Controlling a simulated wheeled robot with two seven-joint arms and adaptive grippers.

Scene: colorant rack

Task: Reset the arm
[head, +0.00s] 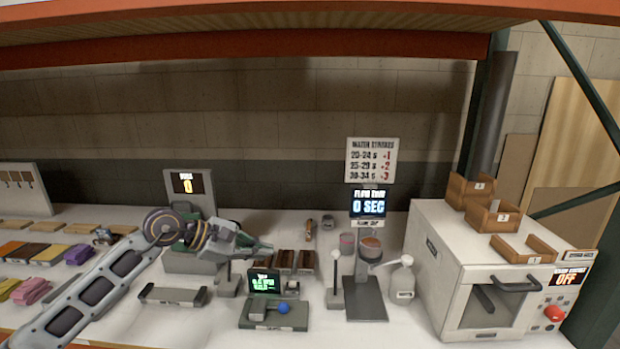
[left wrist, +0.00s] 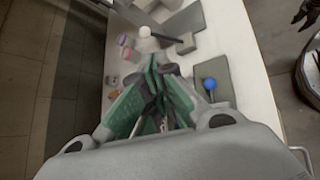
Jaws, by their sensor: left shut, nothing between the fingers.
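My left arm (head: 110,275) reaches in from the left in the head view. Its gripper (head: 262,249) is shut and empty, held above the white table in front of the brown blocks. The green-lined fingers also show, closed together, in the left wrist view (left wrist: 152,82). My right gripper is not in the head view.
Below the gripper stands a device with a green display (head: 264,282) and blue knob (head: 283,308). A white-knobbed post (head: 335,257), flow cup stand (head: 368,300) and white bottle (head: 402,279) stand to its right. A white oven (head: 490,302) is at far right. An orange shelf beam (head: 240,45) crosses overhead.

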